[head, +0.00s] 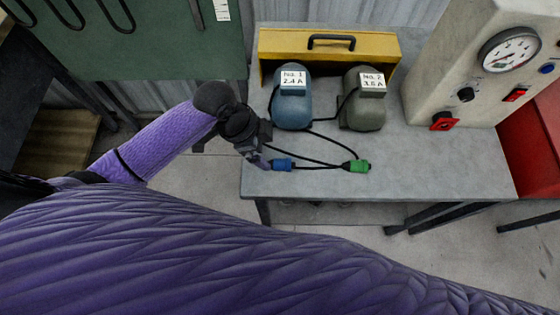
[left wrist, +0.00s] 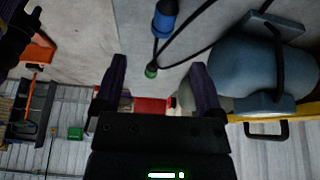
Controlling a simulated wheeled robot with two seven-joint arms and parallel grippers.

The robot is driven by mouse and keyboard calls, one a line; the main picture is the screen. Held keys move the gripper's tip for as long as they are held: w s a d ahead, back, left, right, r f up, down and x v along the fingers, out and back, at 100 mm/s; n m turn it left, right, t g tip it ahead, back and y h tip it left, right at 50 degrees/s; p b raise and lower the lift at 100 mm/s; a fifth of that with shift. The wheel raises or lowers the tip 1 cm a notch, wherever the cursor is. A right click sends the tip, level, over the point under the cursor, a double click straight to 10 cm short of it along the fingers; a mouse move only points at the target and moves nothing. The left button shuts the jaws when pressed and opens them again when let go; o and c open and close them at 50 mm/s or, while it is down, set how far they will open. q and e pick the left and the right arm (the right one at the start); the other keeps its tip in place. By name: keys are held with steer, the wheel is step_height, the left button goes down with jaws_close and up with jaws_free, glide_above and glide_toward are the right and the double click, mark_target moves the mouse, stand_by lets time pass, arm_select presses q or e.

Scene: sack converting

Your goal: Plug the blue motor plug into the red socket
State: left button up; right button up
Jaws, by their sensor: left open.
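The blue plug (head: 283,165) lies on the grey bench near its front left edge, with a black cable running right from it. It also shows at the top of the left wrist view (left wrist: 165,20). My left gripper (head: 262,160) is open and empty, just left of the blue plug; whether they touch is unclear. In the left wrist view the plug lies beyond the spread fingers (left wrist: 158,78), not between them. The red socket (head: 443,121) is on the lower front of the beige panel at the right. My right gripper is not in view.
A green plug (head: 358,166) lies right of the blue one. The blue motor No. 1 (head: 292,108) and grey-green motor No. 2 (head: 363,112) stand behind, before a yellow case (head: 275,45). The bench (head: 440,175) is clear at its front right.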

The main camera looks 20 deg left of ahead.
mark_target(277, 162)
arm_select(q)
steer(key=b+x, duration=0.1)
steer(key=x, duration=0.2)
steer(key=b+x, duration=0.1)
steer(key=x, duration=0.2)
steer(key=b+x, duration=0.2)
steer(key=x, duration=0.1)
steer(key=shift+w+a+f, duration=0.25)
steer(key=shift+w+f, duration=0.05)
steer(key=shift+f, duration=0.1)
steer(key=shift+r, duration=0.1)
jaws_close()
